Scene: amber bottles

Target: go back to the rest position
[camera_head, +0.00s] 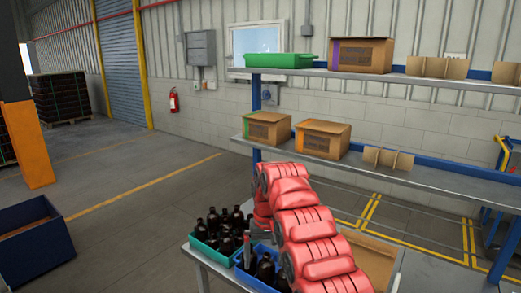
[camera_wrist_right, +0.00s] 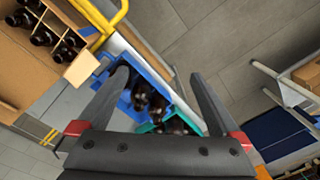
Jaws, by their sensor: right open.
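My right arm is red and reaches over the table in the head view. Its gripper (camera_head: 248,243) points down near the crates, partly hidden by the arm. In the right wrist view the gripper (camera_wrist_right: 160,76) has its two dark fingers wide apart, with nothing between them. Beyond the fingers are a blue crate (camera_wrist_right: 133,62) and a green crate (camera_wrist_right: 150,128) with dark bottles. The head view shows the green crate (camera_head: 203,248) at the table's left and the blue crate (camera_head: 248,279) beside it. My left gripper is not in view.
A cardboard box (camera_head: 372,258) is behind my arm; the wrist view shows a divided box (camera_wrist_right: 75,72) with bottles. Shelves (camera_head: 440,181) behind hold cartons (camera_head: 322,138) and a green bin (camera_head: 280,61). A dark blue bin (camera_head: 35,245) is at left. The floor between is clear.

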